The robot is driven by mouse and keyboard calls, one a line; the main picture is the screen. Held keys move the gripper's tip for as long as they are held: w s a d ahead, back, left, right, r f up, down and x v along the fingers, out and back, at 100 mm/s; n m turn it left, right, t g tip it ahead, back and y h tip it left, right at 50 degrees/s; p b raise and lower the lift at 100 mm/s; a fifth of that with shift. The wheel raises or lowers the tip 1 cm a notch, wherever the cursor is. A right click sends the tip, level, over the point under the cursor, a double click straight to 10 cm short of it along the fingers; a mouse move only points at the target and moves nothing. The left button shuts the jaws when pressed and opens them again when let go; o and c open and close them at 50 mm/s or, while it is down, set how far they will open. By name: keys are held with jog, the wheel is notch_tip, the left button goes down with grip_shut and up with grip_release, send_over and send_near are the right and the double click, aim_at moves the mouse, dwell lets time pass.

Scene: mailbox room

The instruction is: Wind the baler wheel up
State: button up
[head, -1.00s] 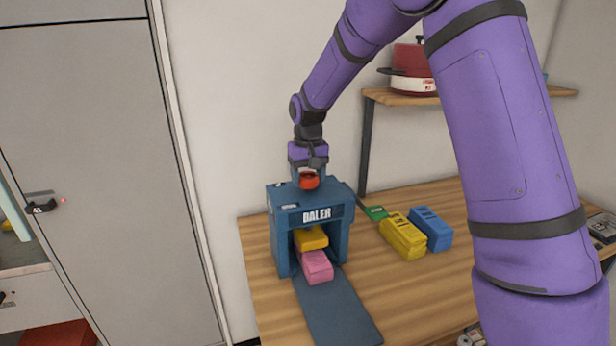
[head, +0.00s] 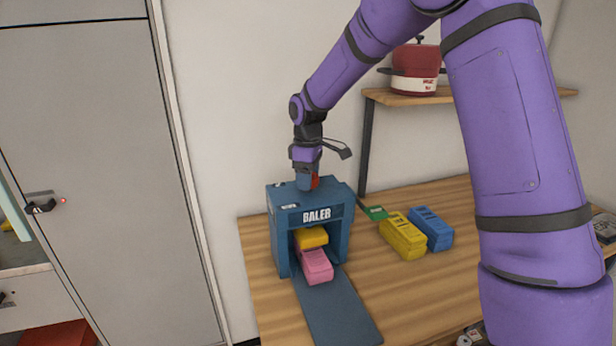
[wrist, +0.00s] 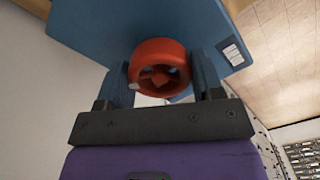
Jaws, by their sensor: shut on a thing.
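The blue baler (head: 315,216) stands on the wooden table, with a yellow block (head: 312,237) and a pink block (head: 317,266) in its front opening. Its red wheel (wrist: 158,68) is on top; in the head view only a sliver of the wheel (head: 315,181) shows beside the fingers. My gripper (head: 307,180) points down over the baler's top. In the wrist view my gripper (wrist: 160,85) has one finger on each side of the red wheel, shut on it. The fingertips are partly hidden behind the wheel.
A yellow block (head: 402,236) and a blue block (head: 433,229) lie on the table (head: 410,290) to the right, near a small green item (head: 374,212). A red pot (head: 416,70) stands on a shelf (head: 470,98) above. A grey cabinet (head: 90,180) is at left.

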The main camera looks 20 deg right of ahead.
jog(key=n, duration=0.4)
jog(key=shift+n, duration=0.3)
jog(key=n, duration=0.3)
jog(key=shift+n, duration=0.3)
jog(key=n, duration=0.4)
jog(key=shift+n, duration=1.8)
jog(key=o, duration=0.9)
